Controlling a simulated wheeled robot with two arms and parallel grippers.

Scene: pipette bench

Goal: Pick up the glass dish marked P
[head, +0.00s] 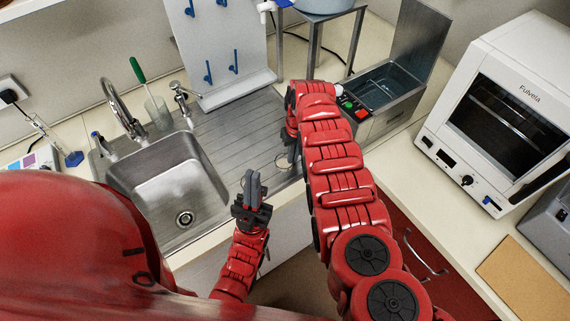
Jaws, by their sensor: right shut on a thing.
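A small round clear dish (283,164) shows at the front edge of the ribbed drainboard, right of the sink. It is partly hidden by my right gripper, and no letter on it can be read. My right gripper (292,155) points down and is shut on the dish's right side; its fingertips are mostly hidden by my own red arm. My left gripper (251,187) is in front of the counter edge, left of and nearer than the dish. Its grey fingers point up and look empty, but their gap is unclear.
The sink (172,180) lies left. A white peg board (222,45) stands behind the drainboard. A steel water bath (385,92) with an open lid is right of my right arm, and a white oven (500,110) stands further right. A beaker (158,113) holds a green-handled tool.

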